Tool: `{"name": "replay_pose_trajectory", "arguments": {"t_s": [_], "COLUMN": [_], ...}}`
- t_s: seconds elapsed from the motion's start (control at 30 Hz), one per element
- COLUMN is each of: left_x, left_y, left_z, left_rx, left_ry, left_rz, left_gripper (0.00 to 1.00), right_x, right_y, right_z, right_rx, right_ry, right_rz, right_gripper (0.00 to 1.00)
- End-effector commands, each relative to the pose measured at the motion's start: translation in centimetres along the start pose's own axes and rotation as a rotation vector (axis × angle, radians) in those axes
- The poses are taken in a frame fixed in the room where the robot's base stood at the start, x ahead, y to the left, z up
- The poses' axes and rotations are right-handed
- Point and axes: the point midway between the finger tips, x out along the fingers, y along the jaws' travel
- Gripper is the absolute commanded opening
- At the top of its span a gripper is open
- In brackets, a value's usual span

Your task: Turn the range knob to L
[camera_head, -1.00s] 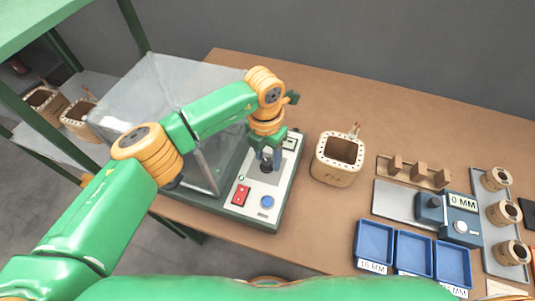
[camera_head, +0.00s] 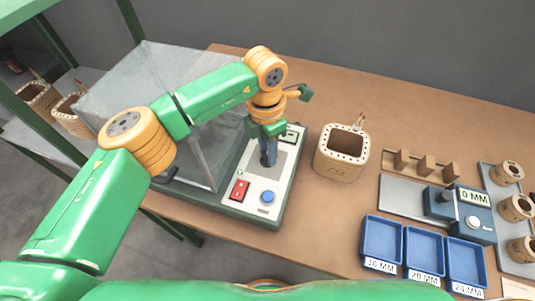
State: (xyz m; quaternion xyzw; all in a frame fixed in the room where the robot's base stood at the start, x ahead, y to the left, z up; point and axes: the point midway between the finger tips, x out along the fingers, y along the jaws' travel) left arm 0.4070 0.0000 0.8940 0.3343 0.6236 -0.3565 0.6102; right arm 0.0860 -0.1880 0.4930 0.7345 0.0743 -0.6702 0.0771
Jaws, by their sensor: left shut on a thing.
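The grey tester panel (camera_head: 266,198) sits in a dark green base on the table, with a red switch (camera_head: 239,190) and a blue button (camera_head: 267,197). My left gripper (camera_head: 268,162) points straight down at the upper middle of this panel. It is shut on the range knob, which the fingers and wrist hide almost wholly. I cannot read the knob's pointer or its L mark. My right gripper is not in view.
A clear box (camera_head: 165,85) stands at the left of the panel. Blue trays (camera_head: 424,252), a 0 MM gauge (camera_head: 462,212) and several small spools (camera_head: 515,208) are farther right. The back of the table is clear.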

Motion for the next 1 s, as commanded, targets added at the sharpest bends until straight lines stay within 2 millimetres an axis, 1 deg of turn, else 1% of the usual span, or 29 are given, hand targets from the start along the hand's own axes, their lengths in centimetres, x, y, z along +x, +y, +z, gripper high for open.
{"name": "replay_pose_trajectory", "arguments": {"t_s": [0.03, 0.3, 0.6, 1.0], "left_x": [0.4, 0.2, 0.0, -0.1], "left_y": [0.1, 0.0, -0.1, -0.2], "left_z": [0.1, 0.1, 0.1, 0.1], "left_rx": [0.040, 0.297, 0.582, 0.937], "left_ry": [0.000, 0.009, 0.019, 0.032], "left_rz": [0.004, 0.003, 0.003, 0.002], "left_gripper": [0.00, 0.00, 0.00, 0.00], "right_x": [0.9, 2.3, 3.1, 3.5], "right_y": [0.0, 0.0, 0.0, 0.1], "right_z": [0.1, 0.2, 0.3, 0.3], "right_rx": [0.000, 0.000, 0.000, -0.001], "right_ry": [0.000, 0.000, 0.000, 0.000], "right_rz": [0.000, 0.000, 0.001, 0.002], "right_gripper": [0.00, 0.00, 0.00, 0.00]}}
